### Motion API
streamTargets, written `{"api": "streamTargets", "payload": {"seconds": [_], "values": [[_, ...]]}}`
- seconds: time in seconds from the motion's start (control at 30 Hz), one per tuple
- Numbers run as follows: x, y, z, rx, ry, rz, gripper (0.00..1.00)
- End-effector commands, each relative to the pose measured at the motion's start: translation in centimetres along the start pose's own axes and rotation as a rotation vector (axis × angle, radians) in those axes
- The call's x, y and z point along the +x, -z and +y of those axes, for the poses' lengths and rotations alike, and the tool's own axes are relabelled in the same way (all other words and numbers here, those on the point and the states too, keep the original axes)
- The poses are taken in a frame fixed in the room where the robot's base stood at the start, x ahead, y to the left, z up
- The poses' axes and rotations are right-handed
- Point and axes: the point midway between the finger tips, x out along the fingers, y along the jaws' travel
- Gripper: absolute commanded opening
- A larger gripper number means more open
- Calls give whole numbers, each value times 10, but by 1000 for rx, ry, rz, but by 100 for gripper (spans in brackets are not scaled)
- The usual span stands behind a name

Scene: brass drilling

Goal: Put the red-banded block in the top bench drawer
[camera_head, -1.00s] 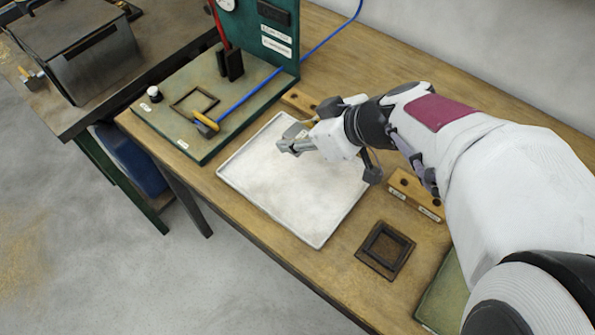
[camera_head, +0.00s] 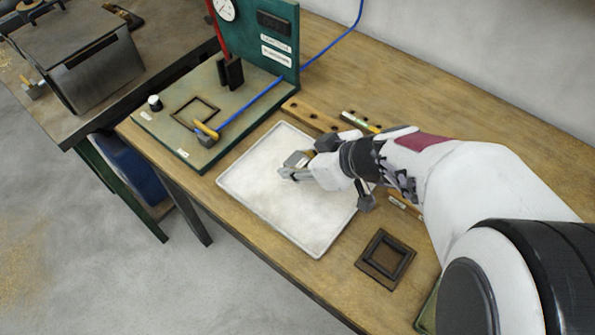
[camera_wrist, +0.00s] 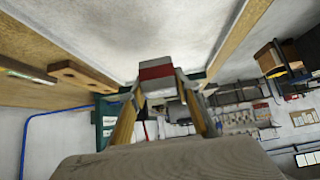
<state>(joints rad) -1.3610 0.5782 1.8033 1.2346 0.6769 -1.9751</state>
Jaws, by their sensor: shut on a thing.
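My gripper (camera_head: 287,174) is over the white tray (camera_head: 250,198) on the bench. In the wrist view the fingers (camera_wrist: 159,88) are shut on the red-banded block (camera_wrist: 155,73), a pale block with a red band around it. The fingers grip it from two sides, and it appears clear of the tray surface. In the head view the block is small and mostly hidden by the fingers. I cannot make out the top bench drawer in either view; the bench front is seen steeply from above.
A green test stand (camera_head: 180,128) with a gauge, a blue cable and a yellow-handled tool stands left of the tray. A dark square fixture (camera_head: 385,260) lies right of it. A wooden rail with holes (camera_head: 308,116) runs behind. Open floor (camera_head: 250,285) lies in front.

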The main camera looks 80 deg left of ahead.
Motion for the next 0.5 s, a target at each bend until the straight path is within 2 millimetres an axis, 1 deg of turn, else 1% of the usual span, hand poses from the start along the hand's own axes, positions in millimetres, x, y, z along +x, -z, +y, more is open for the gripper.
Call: {"api": "streamTargets", "payload": {"seconds": [0.27, 0.37, 0.5], "values": [[0, 1, 0, -1, -1, 2, 0], [3, -2, 0, 0, 0, 1, 0], [12, -12, 0, 1, 1, 0, 0]]}}
